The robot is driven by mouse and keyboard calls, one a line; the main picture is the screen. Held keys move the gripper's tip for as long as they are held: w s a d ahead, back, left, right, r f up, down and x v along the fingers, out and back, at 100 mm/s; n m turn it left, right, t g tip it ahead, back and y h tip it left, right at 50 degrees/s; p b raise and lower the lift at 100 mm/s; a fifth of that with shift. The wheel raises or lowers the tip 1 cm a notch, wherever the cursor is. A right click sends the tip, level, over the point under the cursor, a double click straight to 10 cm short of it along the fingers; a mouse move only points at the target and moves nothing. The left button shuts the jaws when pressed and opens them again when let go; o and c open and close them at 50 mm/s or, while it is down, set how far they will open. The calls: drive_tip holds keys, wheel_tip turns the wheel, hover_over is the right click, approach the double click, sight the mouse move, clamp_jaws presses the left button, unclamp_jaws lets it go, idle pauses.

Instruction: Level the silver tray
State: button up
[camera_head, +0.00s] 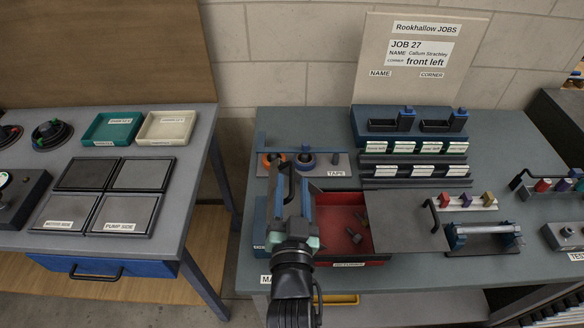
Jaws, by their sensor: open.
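No thing is plainly labelled as the silver tray, and I cannot tell which one it is. A grey tray marked TAPE (338,171) holds tape rolls on the right bench and is partly hidden by my arm. A flat grey panel with a black handle (405,232) lies beside the red bin (340,199). A small silver rack (468,204) holds coloured pieces. My gripper (288,182) is over the left part of the right bench, open, with no object visible in it. Its fingertips are hard to make out.
The sign board (370,60) reads JOB 27, front left. Left of a floor gap, another bench holds a green tray (112,128), a cream tray (166,127) and dark square pads (123,213). A blue rack (410,125) stands at the right bench's back.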

sight(292, 164)
drive_tip(key=shift+w+p, duration=0.4)
drive_tip(key=shift+w, duration=1.35)
clamp_jaws()
